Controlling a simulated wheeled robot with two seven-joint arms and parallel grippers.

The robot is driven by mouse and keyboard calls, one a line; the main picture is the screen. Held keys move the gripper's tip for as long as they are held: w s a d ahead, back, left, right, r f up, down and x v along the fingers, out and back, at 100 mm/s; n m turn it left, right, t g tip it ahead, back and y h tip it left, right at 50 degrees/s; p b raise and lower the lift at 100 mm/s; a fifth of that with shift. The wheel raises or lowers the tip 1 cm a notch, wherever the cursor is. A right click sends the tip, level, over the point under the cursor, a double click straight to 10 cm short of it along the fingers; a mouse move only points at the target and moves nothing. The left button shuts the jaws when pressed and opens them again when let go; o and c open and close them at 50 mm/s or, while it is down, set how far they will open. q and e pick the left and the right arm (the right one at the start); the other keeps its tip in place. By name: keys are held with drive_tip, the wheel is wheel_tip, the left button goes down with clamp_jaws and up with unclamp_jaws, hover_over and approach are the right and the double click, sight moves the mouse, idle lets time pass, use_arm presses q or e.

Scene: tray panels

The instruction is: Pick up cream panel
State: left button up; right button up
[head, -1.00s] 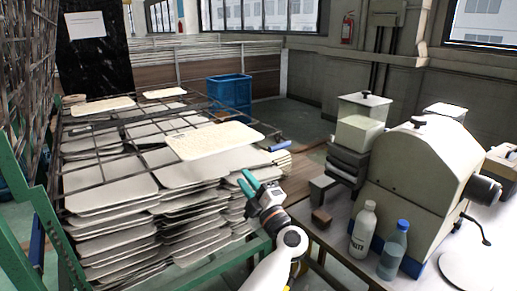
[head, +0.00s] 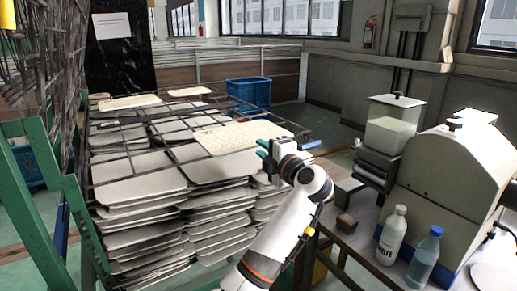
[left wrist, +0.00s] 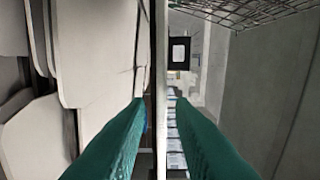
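The cream panel (head: 238,135) lies flat on top of the wire grid over the stacks, in the middle of the head view. Its edge shows as a thin pale upright strip (left wrist: 161,60) in the left wrist view. My left gripper (head: 265,155) is at the panel's near right edge. In the left wrist view its green fingers (left wrist: 160,100) are apart, one on each side of the strip, with a gap showing beside it. The gripper's body hides part of the panel's near right corner in the head view. My right gripper is not in view.
Stacks of pale panels (head: 135,190) stand below the wire grid. Two more cream panels lie behind, one at the left (head: 128,102). A green frame (head: 75,195) stands at left. Bottles (head: 391,236) and a beige machine (head: 455,170) stand on the right-hand table.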

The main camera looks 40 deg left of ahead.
use_arm(q)
drive_tip(key=shift+x, duration=0.85)
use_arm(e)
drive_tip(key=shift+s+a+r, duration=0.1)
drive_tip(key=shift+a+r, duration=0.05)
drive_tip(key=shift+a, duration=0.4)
use_arm(q)
drive_tip(key=shift+c, duration=0.4)
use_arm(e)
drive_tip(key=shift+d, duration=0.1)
use_arm(q)
clamp_jaws()
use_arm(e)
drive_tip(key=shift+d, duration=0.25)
use_arm(q)
drive_tip(key=s+d+r+p, duration=0.3)
drive_tip(key=d+r+p, duration=0.3)
drive_tip(key=d+p, duration=0.1)
drive_tip(key=shift+s+d+r, duration=0.2)
drive_tip(key=shift+d+r, duration=0.05)
drive_tip(key=shift+r, duration=0.05)
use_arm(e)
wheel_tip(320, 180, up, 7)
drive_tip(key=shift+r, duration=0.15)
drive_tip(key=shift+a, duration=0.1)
